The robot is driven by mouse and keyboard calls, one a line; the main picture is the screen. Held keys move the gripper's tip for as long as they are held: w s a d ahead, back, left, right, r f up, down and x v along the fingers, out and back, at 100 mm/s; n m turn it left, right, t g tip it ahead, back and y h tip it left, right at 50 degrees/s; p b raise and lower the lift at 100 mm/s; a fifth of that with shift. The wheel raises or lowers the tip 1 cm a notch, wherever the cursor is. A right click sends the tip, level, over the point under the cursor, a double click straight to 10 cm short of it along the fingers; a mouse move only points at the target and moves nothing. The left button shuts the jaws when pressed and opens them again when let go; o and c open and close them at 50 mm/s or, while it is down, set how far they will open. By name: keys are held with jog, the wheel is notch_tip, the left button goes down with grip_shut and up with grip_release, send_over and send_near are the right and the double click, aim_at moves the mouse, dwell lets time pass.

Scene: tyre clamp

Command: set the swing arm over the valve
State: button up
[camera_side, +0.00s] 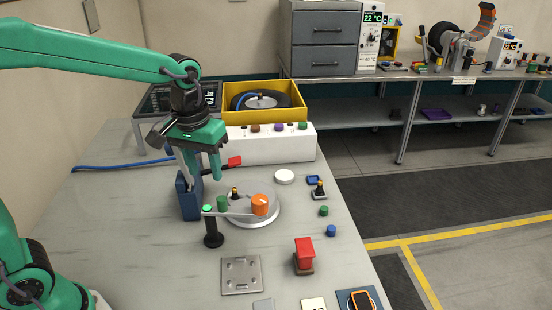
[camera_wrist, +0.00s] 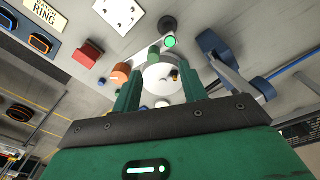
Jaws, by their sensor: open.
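The swing arm (camera_side: 240,211) is a pale bar running from a black post (camera_side: 213,238) with a green top to an orange knob (camera_side: 260,204). A green knob (camera_side: 222,203) stands near its post end. The bar lies across the front part of a round silver plate (camera_side: 268,218). The brass and black valve (camera_side: 235,193) stands upright on that plate, behind the bar; it also shows in the wrist view (camera_wrist: 174,75). My gripper (camera_side: 204,180) is open and empty, above and behind the plate. In the wrist view the orange knob (camera_wrist: 120,73) is left of my fingers.
A blue stand (camera_side: 188,197) with a red-tipped lever (camera_side: 234,161) is close by my gripper. A white box (camera_side: 272,146) and yellow bin (camera_side: 263,117) stand behind. A red block (camera_side: 304,252), metal plate (camera_side: 241,275) and small caps are to the front and right.

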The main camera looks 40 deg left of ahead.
aim_at(221, 198)
jog(key=shift+w+d+f+n+g, duration=0.15)
jog(key=shift+w+d+f+g, duration=0.15)
jog(key=shift+w+f, duration=0.3)
jog(key=shift+w+d+f+n+g, duration=0.2)
jog(key=shift+w+d+f, duration=0.1)
jog(key=shift+w+f, duration=0.25)
jog(key=shift+f, duration=3.85)
grip_shut()
